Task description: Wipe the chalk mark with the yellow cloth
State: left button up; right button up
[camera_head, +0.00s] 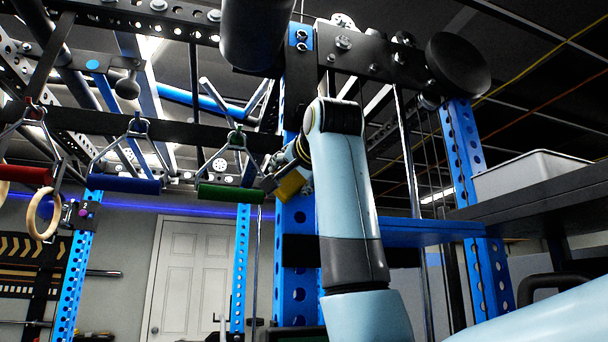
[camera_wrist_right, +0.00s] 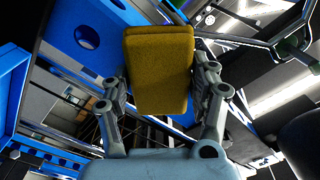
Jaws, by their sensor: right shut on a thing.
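The yellow cloth (camera_wrist_right: 159,62) looks like a thick folded pad in the right wrist view, held between the two fingers of my right gripper (camera_wrist_right: 160,88). In the head view a small part of the yellow cloth (camera_head: 291,186) shows beside the blue rack upright (camera_head: 297,255), partly covered by my right arm and gripper (camera_head: 284,170). I cannot tell whether the cloth touches the upright. I cannot make out a chalk mark in either view. My left gripper is not in view.
Green (camera_head: 231,194), blue (camera_head: 125,185) and red (camera_head: 26,175) cable handles hang left of my right gripper, the green one very close. A wooden ring (camera_head: 43,216) hangs further left. A white bin (camera_head: 538,172) stands on a dark shelf at right.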

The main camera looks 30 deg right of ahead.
jog(key=shift+w+a, duration=0.2)
jog(key=shift+a, duration=0.6)
jog(key=shift+d, duration=0.1)
jog(key=v, duration=0.6)
jog(key=shift+v, duration=1.55)
jog(key=shift+w, duration=0.1)
